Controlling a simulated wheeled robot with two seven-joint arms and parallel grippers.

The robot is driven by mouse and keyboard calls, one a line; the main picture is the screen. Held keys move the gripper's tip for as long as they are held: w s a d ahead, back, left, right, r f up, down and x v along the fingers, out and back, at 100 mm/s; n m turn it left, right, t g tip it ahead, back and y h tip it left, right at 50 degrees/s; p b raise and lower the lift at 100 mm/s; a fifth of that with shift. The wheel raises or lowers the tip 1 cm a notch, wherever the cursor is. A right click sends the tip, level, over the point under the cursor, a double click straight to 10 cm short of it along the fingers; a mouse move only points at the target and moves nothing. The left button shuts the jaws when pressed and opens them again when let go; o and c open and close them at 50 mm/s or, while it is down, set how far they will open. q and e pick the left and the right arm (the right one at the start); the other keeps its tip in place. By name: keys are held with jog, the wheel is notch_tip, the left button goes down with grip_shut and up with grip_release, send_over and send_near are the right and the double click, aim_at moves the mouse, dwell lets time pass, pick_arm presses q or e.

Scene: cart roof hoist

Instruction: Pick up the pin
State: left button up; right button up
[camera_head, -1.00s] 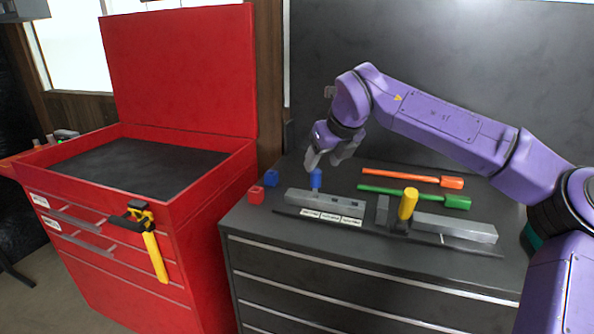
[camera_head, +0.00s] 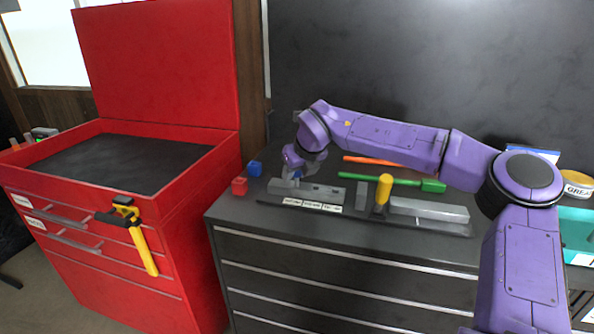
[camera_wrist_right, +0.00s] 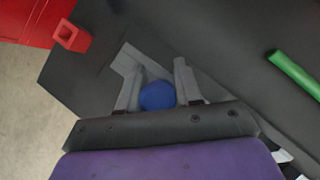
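The blue pin (camera_wrist_right: 157,96) shows between the two fingers of my right gripper (camera_wrist_right: 158,82) in the right wrist view, close to the palm. The fingers stand on either side of it and look open, with little gap. In the head view, my right gripper (camera_head: 294,175) is down at the left end of a grey block (camera_head: 325,193) on the dark cabinet top. The gripper mostly hides the pin there. My left gripper is not in view.
An open red chest (camera_head: 160,213) stands left.

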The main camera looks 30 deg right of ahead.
jog(key=c, duration=0.5)
jog(key=shift+w+r, duration=0.1)
jog(key=shift+r, duration=0.4)
jog(key=s+a+r+b, duration=0.1)
jog(key=s+r+b, duration=0.2)
jog(key=s+r, duration=0.9)
jog(key=shift+s, duration=1.1)
jog(key=shift+b, duration=0.3)
